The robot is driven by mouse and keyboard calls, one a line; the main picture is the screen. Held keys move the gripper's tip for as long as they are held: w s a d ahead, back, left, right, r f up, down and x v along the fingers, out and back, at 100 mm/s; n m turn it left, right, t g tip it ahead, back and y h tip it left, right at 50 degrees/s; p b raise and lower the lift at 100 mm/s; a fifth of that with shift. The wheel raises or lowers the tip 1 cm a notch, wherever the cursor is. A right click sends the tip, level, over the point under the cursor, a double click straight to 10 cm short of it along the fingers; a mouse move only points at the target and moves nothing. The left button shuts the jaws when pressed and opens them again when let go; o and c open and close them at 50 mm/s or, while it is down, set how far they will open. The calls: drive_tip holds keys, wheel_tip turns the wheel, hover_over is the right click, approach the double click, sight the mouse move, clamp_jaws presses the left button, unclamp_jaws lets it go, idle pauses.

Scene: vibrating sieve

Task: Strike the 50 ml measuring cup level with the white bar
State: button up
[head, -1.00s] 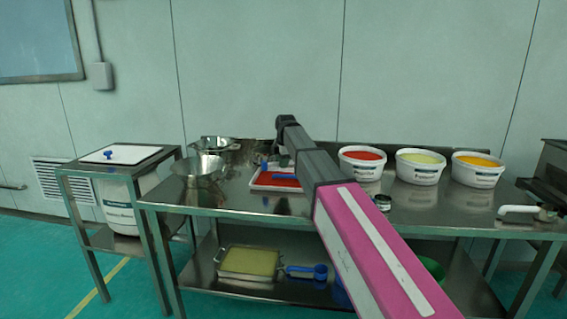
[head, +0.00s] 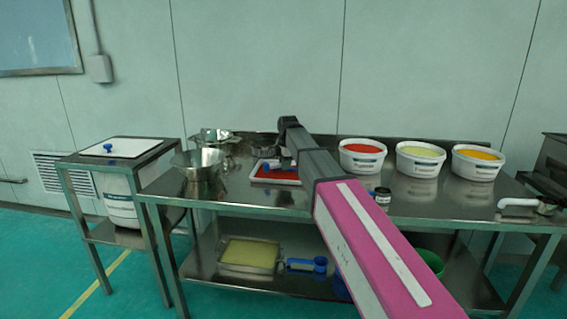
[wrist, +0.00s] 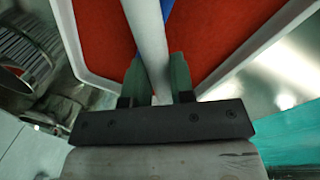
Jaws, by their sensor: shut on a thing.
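My gripper (wrist: 157,82) is shut on the white bar (wrist: 148,40), which runs up from between its green fingertips over red powder. A strip of blue (wrist: 167,10) shows beside the bar's far end; it looks like part of the blue measuring cup, mostly hidden. In the head view a blue piece (head: 267,168), probably the cup, shows at the white tray (head: 252,178) of red powder. The cup's fill and whether the bar touches it cannot be told. My arm hides the gripper in the head view.
Steel bowls (head: 198,160) stand left of the tray. White tubs of red (head: 362,160), pale yellow (head: 419,160) and orange (head: 476,163) powder stand at the right. A small dark jar (head: 382,196) stands near my arm. The front-left tabletop is clear.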

drive_tip(key=shift+s+d, duration=0.35)
drive_tip(key=shift+s, duration=0.4)
drive_tip(key=shift+s+d, duration=0.35)
drive_tip(key=shift+s, duration=0.35)
drive_tip(key=shift+s+d, duration=0.35)
drive_tip(key=shift+s, duration=0.4)
drive_tip(key=shift+w+a+r, duration=0.15)
drive_tip(key=shift+w+r, duration=0.15)
drive_tip(key=shift+r, duration=0.6)
drive_tip(key=shift+w+a+r, duration=0.1)
drive_tip(key=shift+w+r, duration=0.15)
drive_tip(key=shift+r, duration=0.65)
